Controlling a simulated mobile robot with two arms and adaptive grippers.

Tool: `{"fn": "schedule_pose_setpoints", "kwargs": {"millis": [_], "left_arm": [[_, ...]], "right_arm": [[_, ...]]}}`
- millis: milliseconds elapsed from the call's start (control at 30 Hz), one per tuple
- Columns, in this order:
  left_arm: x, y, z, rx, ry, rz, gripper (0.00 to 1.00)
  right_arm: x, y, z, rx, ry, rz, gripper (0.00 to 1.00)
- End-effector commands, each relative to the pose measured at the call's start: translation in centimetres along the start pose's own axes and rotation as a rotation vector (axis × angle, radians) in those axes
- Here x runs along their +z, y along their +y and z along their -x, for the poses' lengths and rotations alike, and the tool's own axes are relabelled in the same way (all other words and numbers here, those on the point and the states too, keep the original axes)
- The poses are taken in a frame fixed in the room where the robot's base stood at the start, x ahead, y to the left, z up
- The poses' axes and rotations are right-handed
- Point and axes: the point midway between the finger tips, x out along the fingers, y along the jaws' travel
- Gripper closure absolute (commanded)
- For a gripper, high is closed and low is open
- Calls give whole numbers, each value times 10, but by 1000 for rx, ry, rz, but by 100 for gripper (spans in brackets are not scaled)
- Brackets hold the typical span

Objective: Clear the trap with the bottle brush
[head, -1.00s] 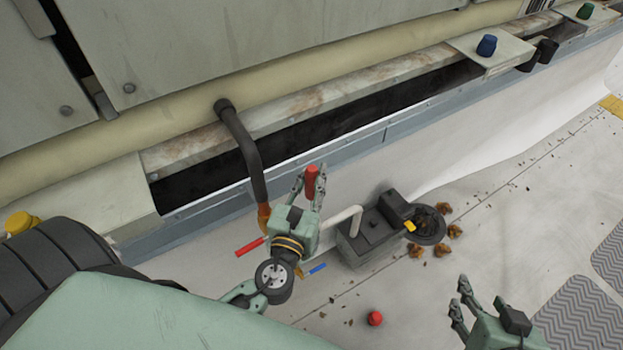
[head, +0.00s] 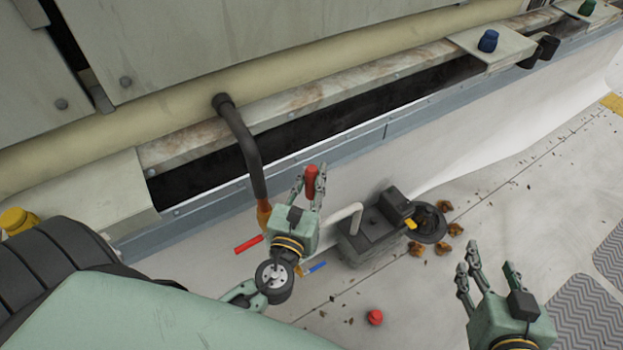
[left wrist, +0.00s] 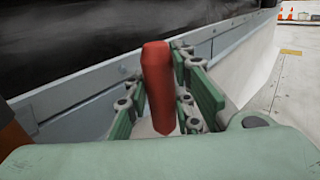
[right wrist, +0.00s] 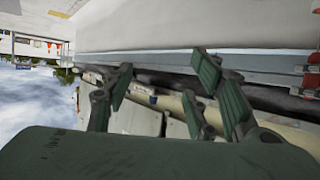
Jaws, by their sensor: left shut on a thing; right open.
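My left gripper (head: 311,182) is shut on a red handle-like thing (head: 311,176). In the left wrist view the red thing (left wrist: 157,85) stands nearly upright between the fingers. I see no bristles on it, so I cannot tell if it is the bottle brush. A dark pipe (head: 240,145) with an orange-brown lower end (head: 263,214) comes down from the cooler, just left of the left gripper. I cannot tell if this pipe is the trap. My right gripper (head: 488,268) is open and empty above the floor at the lower right.
A dark grey box (head: 368,238) with a pale bent pipe (head: 344,218) stands right of my left gripper. Beside it is a round dark drain (head: 430,226) with brown clumps around. A red stick (head: 248,244), blue stick (head: 316,267) and red ball-like piece (head: 375,317) lie on the floor.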

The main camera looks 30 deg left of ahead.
Motion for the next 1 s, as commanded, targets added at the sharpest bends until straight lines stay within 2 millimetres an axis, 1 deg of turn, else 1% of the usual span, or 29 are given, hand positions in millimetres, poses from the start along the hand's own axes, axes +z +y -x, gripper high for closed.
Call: {"fn": "schedule_pose_setpoints", "kwargs": {"millis": [200, 667, 1000], "left_arm": [[-3, -1, 0, -2, -1, 4, 100], [-10, -1, 0, -2, 0, 4, 100], [-14, -1, 0, -2, 0, 3, 100]], "right_arm": [[-16, 0, -2, -1, 68, 2, 49], [-39, -4, -2, -9, 189, 1, 49], [-59, -7, 1, -16, 289, 0, 49]]}}
